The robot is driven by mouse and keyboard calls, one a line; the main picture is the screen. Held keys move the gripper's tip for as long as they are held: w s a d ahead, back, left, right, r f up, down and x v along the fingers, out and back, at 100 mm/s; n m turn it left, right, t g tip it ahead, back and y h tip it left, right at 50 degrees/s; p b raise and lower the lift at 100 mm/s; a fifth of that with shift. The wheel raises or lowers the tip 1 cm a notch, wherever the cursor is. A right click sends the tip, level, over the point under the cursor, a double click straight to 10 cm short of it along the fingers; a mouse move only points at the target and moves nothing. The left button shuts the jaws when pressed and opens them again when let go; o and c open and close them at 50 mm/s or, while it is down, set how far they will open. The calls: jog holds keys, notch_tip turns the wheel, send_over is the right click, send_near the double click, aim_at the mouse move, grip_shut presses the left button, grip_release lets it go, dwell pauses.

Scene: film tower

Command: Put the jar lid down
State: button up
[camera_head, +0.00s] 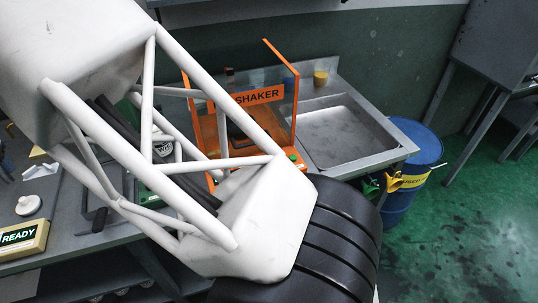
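I cannot make out the jar lid for certain. A small white round piece (28,205) lies on the grey bench at the left, and I cannot tell whether it is a lid. My white arm crosses the picture from the upper left to the lower middle and hides much of the bench. My gripper is not in view, so what it may hold does not show.
An orange-framed clear box marked SHAKER (259,95) stands behind my arm. A small amber container (320,77) stands beside the metal sink (350,135). A yellow box marked READY (22,240) sits at the left. A blue drum (399,208) stands right of the bench; green floor lies beyond.

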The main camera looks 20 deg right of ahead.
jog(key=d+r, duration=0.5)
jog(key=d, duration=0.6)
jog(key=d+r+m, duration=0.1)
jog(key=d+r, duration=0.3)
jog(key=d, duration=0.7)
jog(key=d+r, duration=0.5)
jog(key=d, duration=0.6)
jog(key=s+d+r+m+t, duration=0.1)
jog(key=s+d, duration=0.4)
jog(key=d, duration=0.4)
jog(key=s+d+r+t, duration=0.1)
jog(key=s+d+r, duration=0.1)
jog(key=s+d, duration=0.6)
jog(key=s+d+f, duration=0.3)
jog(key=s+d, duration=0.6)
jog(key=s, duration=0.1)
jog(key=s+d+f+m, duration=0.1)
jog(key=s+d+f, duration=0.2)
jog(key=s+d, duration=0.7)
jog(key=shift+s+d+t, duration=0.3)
